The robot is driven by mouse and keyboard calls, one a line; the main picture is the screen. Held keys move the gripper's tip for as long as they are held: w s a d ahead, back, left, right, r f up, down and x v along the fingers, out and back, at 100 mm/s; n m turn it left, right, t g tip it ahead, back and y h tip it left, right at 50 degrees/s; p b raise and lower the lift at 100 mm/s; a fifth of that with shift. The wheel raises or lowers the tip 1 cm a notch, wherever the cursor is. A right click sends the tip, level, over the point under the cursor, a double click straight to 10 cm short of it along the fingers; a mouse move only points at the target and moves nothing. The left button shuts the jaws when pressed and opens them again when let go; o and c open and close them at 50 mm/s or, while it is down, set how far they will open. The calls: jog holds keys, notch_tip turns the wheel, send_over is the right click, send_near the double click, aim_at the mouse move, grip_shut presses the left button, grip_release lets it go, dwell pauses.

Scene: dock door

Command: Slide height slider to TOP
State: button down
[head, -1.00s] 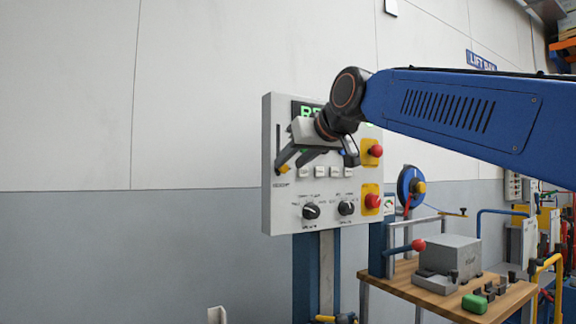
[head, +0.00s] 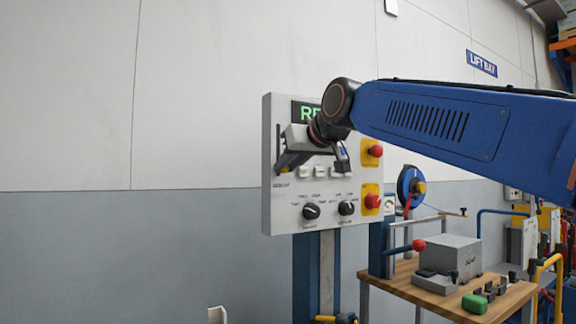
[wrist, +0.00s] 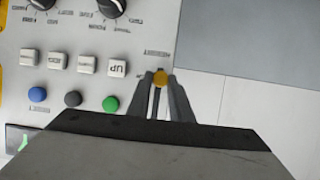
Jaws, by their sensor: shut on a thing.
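My gripper (wrist: 161,82) is shut on this knob. In the head view my gripper (head: 281,168) is at the left edge of the grey control panel (head: 273,215), near the lower end of the vertical slot (head: 278,138). The knob is hidden behind my fingers there.
The panel carries two black dials (head: 311,211), white buttons, two red stop buttons (head: 372,201) on yellow plates and a partly covered green display (head: 305,110). A wooden workbench (head: 425,296) with a grey box (head: 455,254) stands at right. The wall at left is clear.

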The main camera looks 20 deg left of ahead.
send_near(278, 134)
jog(key=x, duration=0.4)
jog(key=shift+w, duration=0.1)
jog(key=shift+r, duration=0.1)
jog(key=c, duration=1.6)
grip_release()
jog(key=shift+a, duration=0.1)
jog(key=v, duration=1.7)
jog(key=shift+d, duration=0.2)
